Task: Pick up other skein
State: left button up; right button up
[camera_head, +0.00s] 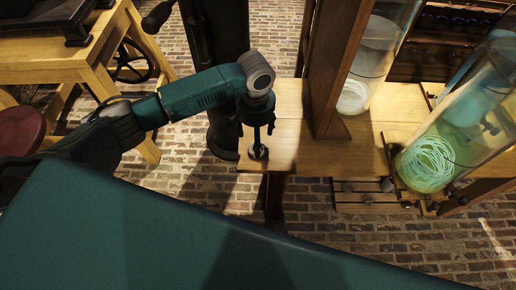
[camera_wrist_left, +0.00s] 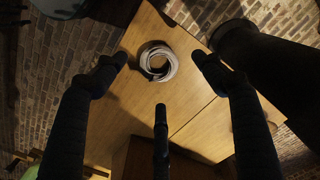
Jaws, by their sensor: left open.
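A small pale grey skein (camera_wrist_left: 158,61), coiled in a ring, lies flat on the wooden bench top (camera_wrist_left: 140,105). In the head view this skein (camera_head: 258,153) is near the bench's left end, mostly hidden by my left gripper (camera_head: 258,140). My left gripper points down over it. In the left wrist view the fingers of my left gripper (camera_wrist_left: 160,65) are spread, with the skein between their tips and nothing held. A pale green skein (camera_head: 428,164) sits in greenish liquid in the right glass jar (camera_head: 462,118). My right gripper is not in view.
A second glass jar (camera_head: 376,50) stands behind a wooden upright (camera_head: 333,65) and holds a whitish coil (camera_head: 352,97). A dark column (camera_head: 222,110) stands just left of the bench end. A wooden table (camera_head: 75,45) is at the upper left. Brick floor lies around.

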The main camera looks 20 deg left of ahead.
aim_at(251, 152)
pick_arm(q)
jog(key=shift+s+d+f+p, duration=0.1)
jog(key=shift+d+f+p, duration=0.1)
jog(key=shift+f, duration=1.2)
jog(key=shift+s+d+f+p, duration=0.1)
jog(key=shift+f+p, duration=0.05)
jog(key=shift+f, duration=1.2)
jog(key=c, duration=1)
